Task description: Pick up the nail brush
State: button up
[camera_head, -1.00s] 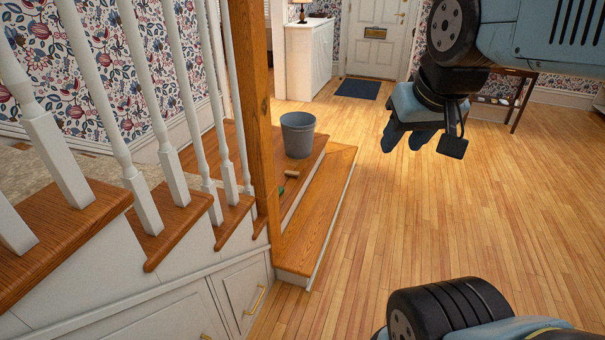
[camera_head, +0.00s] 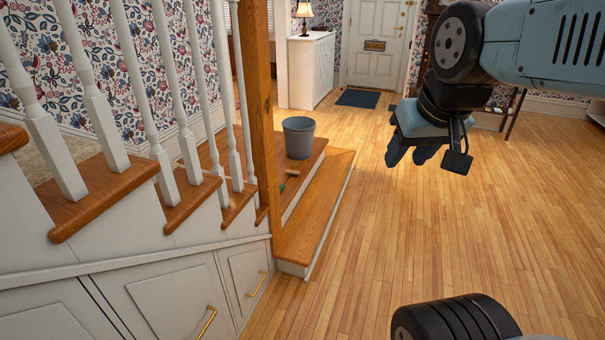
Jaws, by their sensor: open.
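A small object with a tan part and a green part (camera_head: 291,173) lies on the lower wooden stair step, just in front of the grey bucket. It may be the nail brush, but it is too small and partly hidden by the newel post to be sure. My gripper (camera_head: 411,155) hangs in the air to the right of the steps, fingers pointing down. It is open and empty, well apart from the object.
The grey bucket (camera_head: 298,137) stands on the step. The wooden newel post (camera_head: 262,120) and white balusters (camera_head: 170,90) block the left side. Drawers with brass handles (camera_head: 207,322) sit under the stairs. The wooden floor (camera_head: 440,240) on the right is clear, up to a dark doormat (camera_head: 358,98).

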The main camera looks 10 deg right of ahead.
aim_at(289, 172)
jog(key=u, duration=0.2)
jog(key=i, duration=0.9)
jog(key=z, duration=0.1)
